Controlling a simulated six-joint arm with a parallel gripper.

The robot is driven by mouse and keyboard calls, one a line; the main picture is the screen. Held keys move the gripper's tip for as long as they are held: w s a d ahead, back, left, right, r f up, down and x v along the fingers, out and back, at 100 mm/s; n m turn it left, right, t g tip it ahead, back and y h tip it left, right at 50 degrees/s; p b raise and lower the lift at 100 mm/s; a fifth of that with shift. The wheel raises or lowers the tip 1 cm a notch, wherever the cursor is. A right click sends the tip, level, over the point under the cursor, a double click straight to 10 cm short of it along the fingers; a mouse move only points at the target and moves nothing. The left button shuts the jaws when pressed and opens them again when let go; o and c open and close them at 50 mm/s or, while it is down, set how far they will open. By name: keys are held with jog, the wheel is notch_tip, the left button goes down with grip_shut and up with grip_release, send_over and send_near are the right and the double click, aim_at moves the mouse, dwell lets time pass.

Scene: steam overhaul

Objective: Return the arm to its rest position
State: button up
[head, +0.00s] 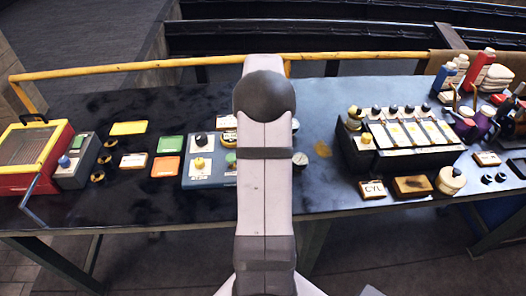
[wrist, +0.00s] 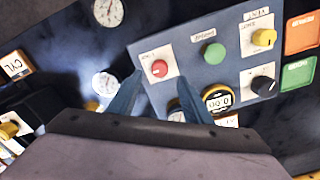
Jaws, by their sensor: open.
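My arm (head: 265,180) rises through the middle of the head view and reaches over the dark workbench (head: 325,110). It hides my gripper and part of a grey-blue control panel (head: 205,178) there. In the wrist view my gripper (wrist: 160,82) is open, with two blue-grey fingers apart and nothing visible between them. The fingers are over the lower left part of the same panel (wrist: 185,52), near a red button (wrist: 159,68). A green button (wrist: 213,53), a yellow knob (wrist: 264,37) and a black knob (wrist: 262,84) lie to the right. I cannot tell the fingers' height above the panel.
A red-and-yellow box (head: 35,155) stands at the far left. A black rack with yellow-white slots (head: 400,135) stands right of my arm, with a CYL block (head: 371,189) before it. Bottles and cloths crowd the right end. A yellow rail (head: 150,65) runs behind the bench.

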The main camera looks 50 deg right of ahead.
jog(key=shift+r, duration=0.6)
jog(key=w+a+n, duration=0.2)
jog(key=a+n, duration=0.5)
jog(key=a, duration=1.4)
jog(key=s+a+f+n, duration=0.3)
jog(key=s+a+n, duration=0.65)
jog(key=a, duration=0.65)
notch_tip(320, 180, down, 14)
jog(key=s+m+b, duration=0.1)
jog(key=m+b, duration=0.1)
jog(key=b, duration=1.2)
jog(key=shift+s, duration=0.3)
